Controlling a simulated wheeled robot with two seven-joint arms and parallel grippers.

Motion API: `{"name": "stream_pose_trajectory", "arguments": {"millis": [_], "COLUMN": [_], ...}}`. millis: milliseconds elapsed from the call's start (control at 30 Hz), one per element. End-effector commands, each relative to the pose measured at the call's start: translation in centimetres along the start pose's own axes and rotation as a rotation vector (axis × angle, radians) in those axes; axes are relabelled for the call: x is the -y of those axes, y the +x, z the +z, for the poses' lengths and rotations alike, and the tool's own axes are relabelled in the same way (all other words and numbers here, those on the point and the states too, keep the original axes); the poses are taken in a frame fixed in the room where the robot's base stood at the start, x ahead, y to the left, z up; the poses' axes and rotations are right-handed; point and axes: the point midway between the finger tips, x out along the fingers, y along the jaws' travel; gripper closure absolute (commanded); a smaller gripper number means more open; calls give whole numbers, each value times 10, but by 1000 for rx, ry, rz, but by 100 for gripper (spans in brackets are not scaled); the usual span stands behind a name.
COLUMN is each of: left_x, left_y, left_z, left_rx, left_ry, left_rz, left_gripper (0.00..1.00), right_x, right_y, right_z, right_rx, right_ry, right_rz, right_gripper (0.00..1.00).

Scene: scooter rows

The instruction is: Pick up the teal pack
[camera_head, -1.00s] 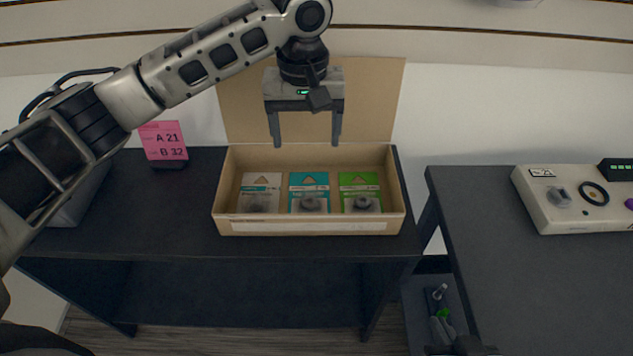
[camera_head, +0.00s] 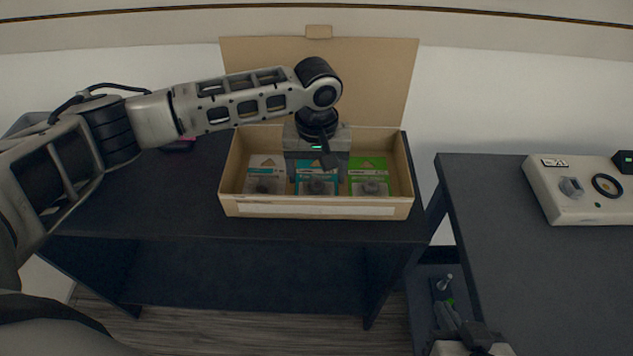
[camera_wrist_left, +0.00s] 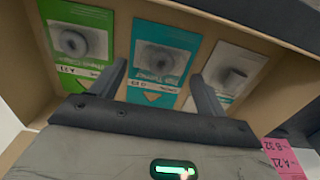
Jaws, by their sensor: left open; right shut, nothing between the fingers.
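The teal pack (camera_head: 317,188) lies in an open cardboard box (camera_head: 320,209), between a white-and-teal pack (camera_head: 265,178) and a green pack (camera_head: 369,180). It has a grey round part under a clear cover. In the left wrist view the teal pack (camera_wrist_left: 162,58) lies between my open fingers. My left gripper (camera_head: 318,176) points down into the box over the teal pack, empty; it also shows in the left wrist view (camera_wrist_left: 158,72). Whether the fingers touch the pack is unclear. My right gripper (camera_head: 442,290) is low in the gap between the tables, shut and small in view.
The box stands on a dark table (camera_head: 190,205), its lid (camera_head: 370,75) raised behind. A pink label (camera_wrist_left: 283,155) is beside the box. A second dark table (camera_head: 520,270) on the right carries a pale device (camera_head: 570,205). The box walls surround my left fingers.

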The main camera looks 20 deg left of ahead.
Motion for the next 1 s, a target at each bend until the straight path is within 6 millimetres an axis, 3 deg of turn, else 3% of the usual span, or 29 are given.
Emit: {"name": "stream_pose_trajectory", "arguments": {"millis": [100, 367, 533, 833, 1000], "left_x": [0, 0, 0, 0, 0], "left_y": [12, 14, 13, 11, -11], "left_z": [0, 0, 0, 0, -1], "left_rx": [0, -1, -1, -1, -3], "left_ry": [0, 0, 0, 0, 0], "left_rz": [-1, 0, 0, 1, 4], "left_gripper": [25, 28, 74, 74, 74], "right_x": [0, 0, 0, 0, 0], "right_y": [1, 1, 1, 1, -1], "right_z": [1, 1, 1, 0, -2], "right_rx": [0, 0, -1, -1, -1], "right_ry": [2, 2, 2, 2, 1], "right_rz": [-1, -1, 0, 0, 1], "right_gripper": [100, 100, 100, 100, 100]}}
